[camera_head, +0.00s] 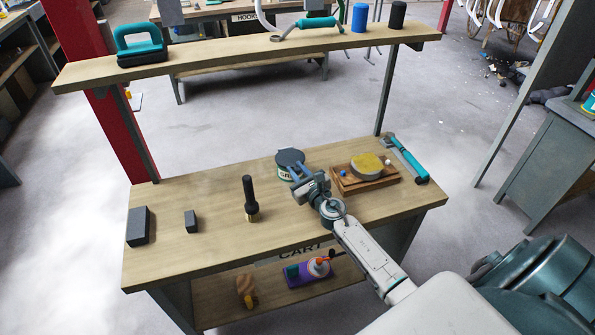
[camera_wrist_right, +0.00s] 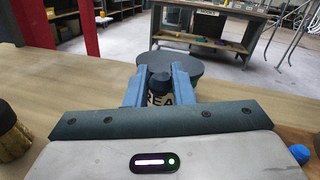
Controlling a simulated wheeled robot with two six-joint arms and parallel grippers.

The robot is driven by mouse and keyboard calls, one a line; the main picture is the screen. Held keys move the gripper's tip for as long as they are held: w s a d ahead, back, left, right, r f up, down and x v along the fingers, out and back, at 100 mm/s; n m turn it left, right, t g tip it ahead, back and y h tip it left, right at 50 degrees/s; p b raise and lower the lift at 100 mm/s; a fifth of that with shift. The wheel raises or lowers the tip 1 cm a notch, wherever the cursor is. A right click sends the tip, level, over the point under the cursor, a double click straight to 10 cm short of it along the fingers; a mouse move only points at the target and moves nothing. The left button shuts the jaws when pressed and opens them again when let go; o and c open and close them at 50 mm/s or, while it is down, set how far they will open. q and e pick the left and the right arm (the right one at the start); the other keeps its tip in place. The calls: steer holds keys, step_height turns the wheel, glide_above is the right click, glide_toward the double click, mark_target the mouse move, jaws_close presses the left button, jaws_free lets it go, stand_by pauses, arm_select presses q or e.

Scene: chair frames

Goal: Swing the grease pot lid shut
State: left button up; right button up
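The grease pot (camera_head: 284,177) stands on the workbench, a pale can with partly hidden lettering. Its dark grey round lid (camera_head: 289,157) lies over the top and looks nearly level; I cannot tell whether it is fully closed. My right gripper (camera_head: 298,171) is at the near side of the pot, its two blue fingers apart and pointing at it. In the right wrist view the lid (camera_wrist_right: 205,64) lies just beyond the fingertips. A dark rounded part (camera_wrist_right: 160,83) shows between the fingers; contact with it is unclear. The pot's label (camera_wrist_right: 158,99) shows below. My left gripper is out of view.
A wooden tray (camera_head: 344,188) with a yellow-topped round item stands right of the gripper. A teal-handled tool (camera_head: 408,160) lies farther right. A black-handled brush (camera_head: 250,195) and dark blocks (camera_head: 139,226) stand left. A raised shelf (camera_head: 230,53) spans the bench's back.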

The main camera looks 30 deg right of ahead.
jaws_close()
steer(key=shift+s+f+b, duration=0.15)
steer(key=shift+f+b, duration=0.5)
steer(key=shift+f, duration=0.1)
steer(key=o, duration=0.6)
jaws_free()
steer(key=shift+o, duration=0.2)
steer(key=s, duration=1)
steer(key=shift+s+a, duration=0.15)
steer(key=shift+s, duration=0.2)
